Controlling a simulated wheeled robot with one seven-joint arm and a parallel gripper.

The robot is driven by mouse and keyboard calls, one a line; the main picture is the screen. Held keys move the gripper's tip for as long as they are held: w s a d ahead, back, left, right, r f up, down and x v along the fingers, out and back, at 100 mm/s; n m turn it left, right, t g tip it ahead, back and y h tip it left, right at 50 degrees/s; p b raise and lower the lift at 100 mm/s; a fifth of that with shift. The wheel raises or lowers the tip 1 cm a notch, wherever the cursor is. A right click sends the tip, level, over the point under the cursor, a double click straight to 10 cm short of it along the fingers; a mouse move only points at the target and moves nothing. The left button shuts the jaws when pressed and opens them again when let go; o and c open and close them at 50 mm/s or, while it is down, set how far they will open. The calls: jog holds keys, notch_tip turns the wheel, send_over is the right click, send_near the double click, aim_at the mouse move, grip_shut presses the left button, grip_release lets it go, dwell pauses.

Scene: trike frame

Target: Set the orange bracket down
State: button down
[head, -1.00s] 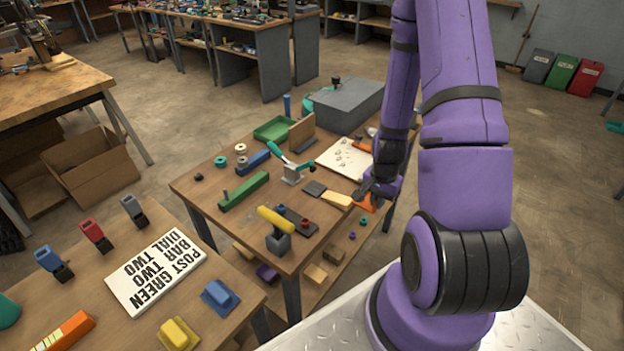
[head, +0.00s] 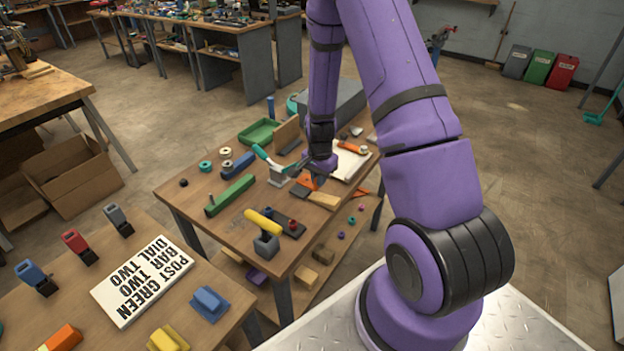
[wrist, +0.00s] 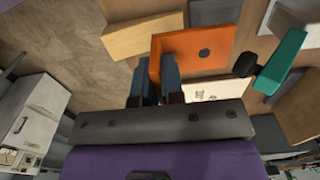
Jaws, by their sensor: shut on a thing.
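The orange bracket (wrist: 205,45) is an L-shaped plate with a dark round hole, seen large in the wrist view. My gripper (wrist: 157,72) is shut on one leg of it, with a blue-grey finger on each side. In the head view my gripper (head: 315,172) is over the right-middle of the small wooden table (head: 196,207), with the bracket (head: 308,182) just below it, partly hidden. I cannot tell whether the bracket touches the table or hangs just above it.
A teal-handled clamp (head: 268,160) on a grey block stands left of the bracket. A light wooden block (head: 324,200) lies close in front. A white sheet (head: 345,165) lies behind right. A yellow-handled tool (head: 263,228) and green bar (head: 230,194) are nearer and left.

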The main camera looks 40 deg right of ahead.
jog(key=w, duration=0.1)
jog(key=w+a, duration=0.1)
jog(key=w, duration=0.1)
jog(key=shift+s+f, duration=0.3)
jog(key=shift+f, duration=0.45)
jog(key=shift+f, duration=0.6)
jog(key=c, duration=1.2)
grip_release()
jog(key=shift+c, duration=0.2)
jog(key=shift+r, duration=0.15)
